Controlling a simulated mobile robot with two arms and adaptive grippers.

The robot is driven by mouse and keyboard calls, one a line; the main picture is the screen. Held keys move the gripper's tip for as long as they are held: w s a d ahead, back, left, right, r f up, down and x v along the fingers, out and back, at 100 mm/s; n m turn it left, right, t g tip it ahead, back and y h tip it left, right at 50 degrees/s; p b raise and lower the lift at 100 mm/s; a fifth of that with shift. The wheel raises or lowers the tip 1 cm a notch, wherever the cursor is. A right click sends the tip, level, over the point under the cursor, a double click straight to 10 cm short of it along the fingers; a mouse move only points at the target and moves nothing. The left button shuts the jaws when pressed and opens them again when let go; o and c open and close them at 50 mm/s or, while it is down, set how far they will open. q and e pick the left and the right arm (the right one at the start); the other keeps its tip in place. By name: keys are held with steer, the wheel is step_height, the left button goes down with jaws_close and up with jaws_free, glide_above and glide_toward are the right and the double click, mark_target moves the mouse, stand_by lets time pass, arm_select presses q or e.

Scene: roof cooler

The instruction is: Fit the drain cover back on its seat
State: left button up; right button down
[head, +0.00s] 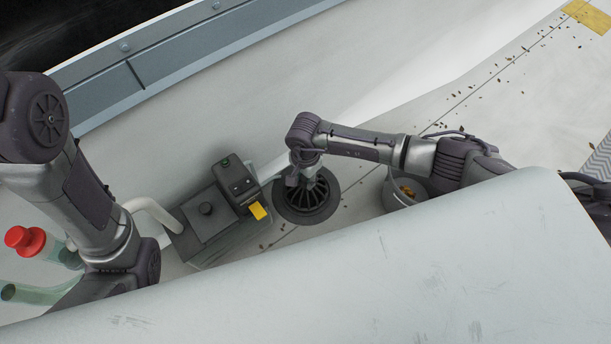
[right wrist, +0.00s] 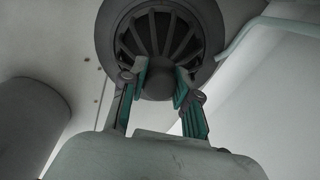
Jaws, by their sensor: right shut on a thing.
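The dark slotted drain cover (head: 314,203) is at the middle of the head view, within the round dark ring of its seat (head: 287,213). My right gripper (head: 303,182) is above it, pointing down. In the right wrist view the teal-lined fingers (right wrist: 161,80) are shut on the middle of the drain cover (right wrist: 157,30), around its central knob. The cover looks centred in the ring there. I cannot tell whether it is fully down or slightly raised. My left arm shows at the left of the head view, but its gripper is out of sight.
A grey box unit (head: 205,222) with a dark device (head: 237,185) and yellow tag stands close left of the drain. A bucket (head: 399,196) with debris is to the right. A large white surface (head: 400,270) hides the foreground.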

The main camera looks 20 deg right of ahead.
steer(key=shift+f, duration=0.2)
steer(key=shift+c, duration=1.4)
jaws_free()
